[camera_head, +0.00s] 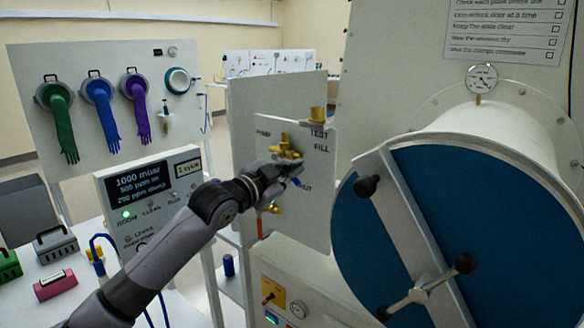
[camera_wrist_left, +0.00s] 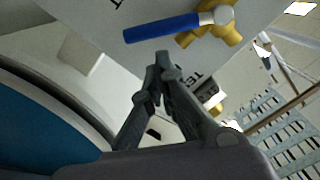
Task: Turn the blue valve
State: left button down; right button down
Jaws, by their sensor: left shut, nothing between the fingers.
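The blue valve shows in the left wrist view as a blue lever handle (camera_wrist_left: 162,28) on a brass body (camera_wrist_left: 210,28), fixed to a pale panel. My left gripper (camera_wrist_left: 163,62) is shut and empty there, its fingertips just below the blue handle in the picture, with a small gap showing. In the head view my left gripper (camera_head: 291,173) is in front of the valve panel (camera_head: 318,215), below brass fittings (camera_head: 286,150), and hides most of the blue valve. My right gripper is in neither view.
The large blue round door (camera_head: 470,210) with a white crossbar stands close at the right. A second brass valve with an orange handle (camera_head: 260,228) sits below my gripper. A display box (camera_head: 152,190) stands left of my arm. Several gloves hang on a board (camera_head: 100,140) behind.

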pick_arm(q)
jog(key=shift+w+a+f, duration=0.1)
jog(key=shift+w+f, duration=0.05)
jog(key=shift+f, duration=0.15)
